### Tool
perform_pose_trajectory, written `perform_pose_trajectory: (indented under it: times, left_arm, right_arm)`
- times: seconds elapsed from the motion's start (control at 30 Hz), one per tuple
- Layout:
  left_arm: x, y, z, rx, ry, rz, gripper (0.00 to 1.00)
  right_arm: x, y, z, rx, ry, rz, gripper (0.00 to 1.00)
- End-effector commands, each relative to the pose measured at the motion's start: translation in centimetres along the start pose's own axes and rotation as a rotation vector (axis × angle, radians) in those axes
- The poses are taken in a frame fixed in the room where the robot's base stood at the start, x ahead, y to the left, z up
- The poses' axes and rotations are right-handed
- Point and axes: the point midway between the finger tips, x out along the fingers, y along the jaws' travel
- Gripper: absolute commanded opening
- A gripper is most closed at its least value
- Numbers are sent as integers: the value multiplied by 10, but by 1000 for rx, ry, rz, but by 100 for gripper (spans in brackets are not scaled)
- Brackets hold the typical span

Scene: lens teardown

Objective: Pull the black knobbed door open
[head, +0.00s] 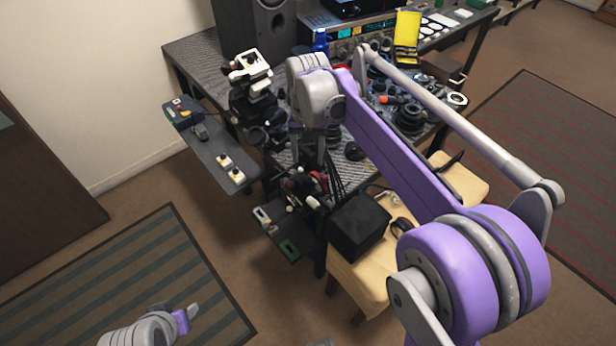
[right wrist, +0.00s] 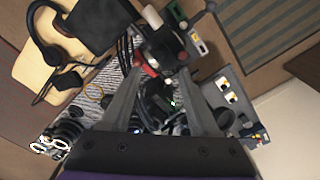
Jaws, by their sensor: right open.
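I cannot pick out the black knobbed door for sure in either view. My right gripper (head: 311,160) is open above the near edge of the workbench, pointing down at a black device (head: 305,186) with a red ring and white knobs. In the right wrist view the fingers (right wrist: 163,75) stand apart, with the black device (right wrist: 165,50) just beyond the tips. I see nothing held between them, and I cannot tell whether they touch anything. My left gripper (head: 186,312) shows in part at the bottom left over the floor, away from the bench.
The workbench (head: 195,55) is crowded with black lens parts (head: 408,118), a speaker (head: 262,30) and electronics. A black box (head: 357,228) and headphones (right wrist: 50,45) lie on a tan seat. A shelf (head: 215,150) with small switches juts out left.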

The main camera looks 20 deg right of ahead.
Motion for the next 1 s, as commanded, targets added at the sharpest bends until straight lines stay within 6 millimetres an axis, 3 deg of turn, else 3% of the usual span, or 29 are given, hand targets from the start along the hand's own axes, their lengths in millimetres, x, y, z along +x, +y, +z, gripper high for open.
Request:
perform_pose_trajectory:
  times: [0.3,0.5,0.87,0.9,1.0]
  left_arm:
    - [5,0,4,0,-2,0,50]
    - [7,0,5,0,-3,0,50]
    - [7,0,5,0,-3,0,50]
    - [7,0,5,0,-3,0,50]
    - [7,0,5,0,-3,0,50]
  right_arm:
    - [62,0,0,-1,1,0,61]
    - [86,0,0,-2,1,0,61]
    - [92,0,0,-2,2,-1,61]
    - [92,0,0,-2,2,-1,59]
    - [92,0,0,-2,2,-1,41]
